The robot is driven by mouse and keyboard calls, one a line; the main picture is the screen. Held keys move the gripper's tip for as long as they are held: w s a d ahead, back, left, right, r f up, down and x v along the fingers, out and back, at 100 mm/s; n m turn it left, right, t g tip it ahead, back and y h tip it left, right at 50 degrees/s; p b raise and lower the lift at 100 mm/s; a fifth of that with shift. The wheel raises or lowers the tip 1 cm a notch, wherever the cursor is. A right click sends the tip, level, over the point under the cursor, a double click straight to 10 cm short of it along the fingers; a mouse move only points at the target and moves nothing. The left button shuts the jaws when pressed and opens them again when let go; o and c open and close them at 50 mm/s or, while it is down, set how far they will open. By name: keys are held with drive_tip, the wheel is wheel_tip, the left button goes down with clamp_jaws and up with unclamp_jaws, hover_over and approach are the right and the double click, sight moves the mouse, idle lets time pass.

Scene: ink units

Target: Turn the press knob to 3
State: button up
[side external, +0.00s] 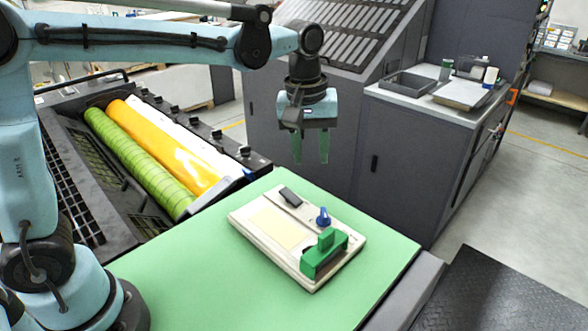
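The press knob (323,217) is small and blue. It stands on a flat beige panel box (243,214) on the green bench top. Its pointer direction and the number markings are too small to read. My gripper (311,160) hangs in the air, pointing down, above and behind the panel in the picture. Its two green fingers are apart with nothing between them. It does not touch the knob.
A green raised block (324,254) sits on the panel just in front of the knob. A dark bar (290,197) lies at the panel's back edge. The green bench top (200,285) is otherwise clear. Rollers, green (135,160) and orange (170,150), lie to the left.

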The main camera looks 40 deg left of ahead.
sight(323, 209)
drive_tip(key=shift+n+g, duration=0.6)
drive_tip(key=shift+n, duration=0.3)
drive_tip(key=f, duration=0.4)
drive_tip(key=w+d+f, duration=0.1)
drive_tip(key=f, duration=0.4)
drive_tip(key=w+d+f, duration=0.1)
drive_tip(key=f, duration=0.3)
drive_tip(key=shift+w+d+f, duration=0.1)
drive_tip(key=shift+w+f, duration=0.1)
drive_tip(key=shift+f, duration=0.15)
clamp_jaws()
